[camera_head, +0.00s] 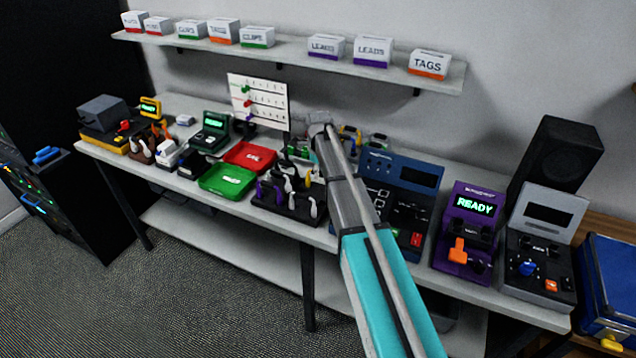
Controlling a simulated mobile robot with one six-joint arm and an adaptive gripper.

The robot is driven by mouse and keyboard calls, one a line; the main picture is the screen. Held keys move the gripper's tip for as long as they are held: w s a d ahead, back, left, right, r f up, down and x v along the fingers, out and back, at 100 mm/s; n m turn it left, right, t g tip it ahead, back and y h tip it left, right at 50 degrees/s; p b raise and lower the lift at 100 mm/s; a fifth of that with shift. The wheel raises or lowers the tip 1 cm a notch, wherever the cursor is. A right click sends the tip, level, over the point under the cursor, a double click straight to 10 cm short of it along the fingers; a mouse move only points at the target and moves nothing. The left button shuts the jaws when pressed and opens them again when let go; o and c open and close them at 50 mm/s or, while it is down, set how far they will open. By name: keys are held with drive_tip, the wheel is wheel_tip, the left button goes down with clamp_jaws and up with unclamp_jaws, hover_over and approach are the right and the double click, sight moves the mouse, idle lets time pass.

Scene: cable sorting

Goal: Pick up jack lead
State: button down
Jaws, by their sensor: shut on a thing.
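My arm reaches in from the lower right, over the bench. My gripper (287,172) is low over a black rack (287,212) at the middle of the bench. The rack holds several leads with purple, white and yellow ends. My gripper is shut on a lead among them, the jack lead as far as I can tell. The lead's shape and colour are hard to make out, as the dark fingers and the rack's other leads crowd around it. I cannot tell whether it is clear of the rack.
A green tray (227,181) and a red tray (250,157) lie left of the rack. A blue console (402,175) and a purple device reading READY (470,230) stand to the right. A white card (258,98) stands behind. A shelf (290,53) with labelled boxes hangs above.

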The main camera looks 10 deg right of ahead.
drive_tip(key=shift+r, duration=0.2)
idle(0.3)
wheel_tip(320, 180, up, 3)
drive_tip(key=p, duration=0.3)
drive_tip(key=s+r+p, duration=0.9)
drive_tip(key=s+p, duration=0.1)
drive_tip(key=s, duration=0.4)
drive_tip(key=shift+a+r, duration=0.25)
drive_tip(key=shift+r, duration=0.1)
drive_tip(key=shift+r+p, duration=1.5)
drive_tip(key=shift+f, duration=0.15)
